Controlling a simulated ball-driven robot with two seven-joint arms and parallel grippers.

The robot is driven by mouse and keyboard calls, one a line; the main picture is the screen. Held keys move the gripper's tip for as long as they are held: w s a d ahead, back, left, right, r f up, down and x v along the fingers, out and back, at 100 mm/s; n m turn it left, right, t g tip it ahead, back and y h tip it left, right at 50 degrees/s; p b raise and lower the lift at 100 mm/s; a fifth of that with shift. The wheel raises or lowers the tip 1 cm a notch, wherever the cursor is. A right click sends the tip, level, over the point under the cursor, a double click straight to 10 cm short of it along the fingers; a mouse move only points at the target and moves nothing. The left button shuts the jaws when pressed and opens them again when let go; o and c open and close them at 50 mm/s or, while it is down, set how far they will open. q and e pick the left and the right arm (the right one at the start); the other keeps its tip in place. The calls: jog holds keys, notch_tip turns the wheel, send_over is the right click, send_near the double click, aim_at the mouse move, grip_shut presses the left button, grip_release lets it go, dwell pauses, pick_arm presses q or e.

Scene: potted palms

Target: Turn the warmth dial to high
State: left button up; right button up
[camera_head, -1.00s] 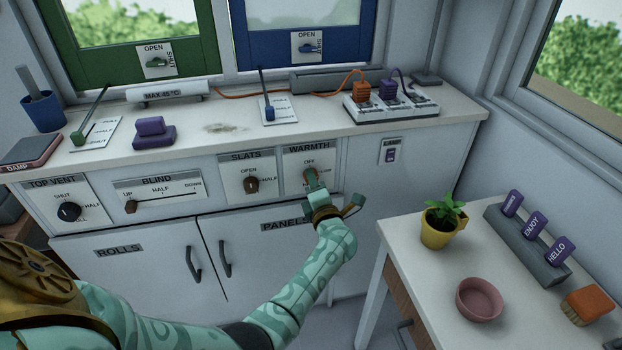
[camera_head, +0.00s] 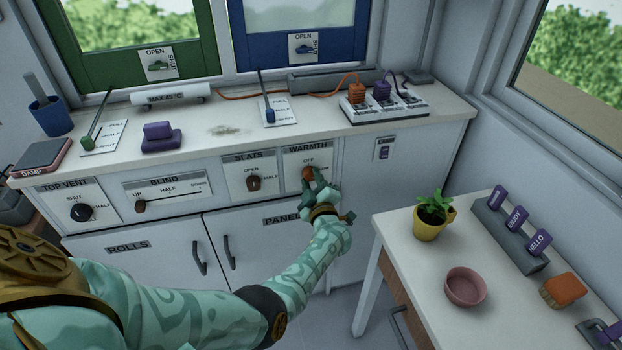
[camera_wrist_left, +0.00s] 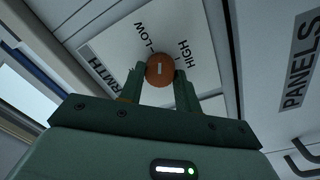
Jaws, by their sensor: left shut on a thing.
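The warmth dial (camera_head: 308,173) is a round orange knob on a white plate (camera_head: 323,158) marked WARMTH on the cabinet front, with OFF above the knob. My left gripper (camera_head: 313,181) is at the dial, shut on it, one finger on each side. In the left wrist view the dial (camera_wrist_left: 160,70) sits between the two green fingertips, with a short pale mark on its face. LOW and HIGH are printed on the plate there, LOW up and left of the knob, HIGH up and right. I cannot tell exactly which label the mark meets. My right gripper is not in view.
The slats dial (camera_head: 254,183) is just left of the warmth plate. The blind slider (camera_head: 140,207) and top vent dial (camera_head: 81,212) are farther left. A white table (camera_head: 400,262) with a potted plant (camera_head: 432,215) and pink bowl (camera_head: 465,287) stands to the right of my left arm.

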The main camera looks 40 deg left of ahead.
pick_arm(q)
jog(key=m+p, duration=0.1)
jog(key=m, duration=0.5)
jog(key=shift+d+m+p, duration=0.1)
jog(key=shift+m+p, duration=0.2)
jog(key=shift+m, duration=0.1)
jog(key=m+p, duration=0.1)
jog(key=m, duration=0.5)
jog(key=shift+h, duration=0.4)
jog(key=o, duration=1)
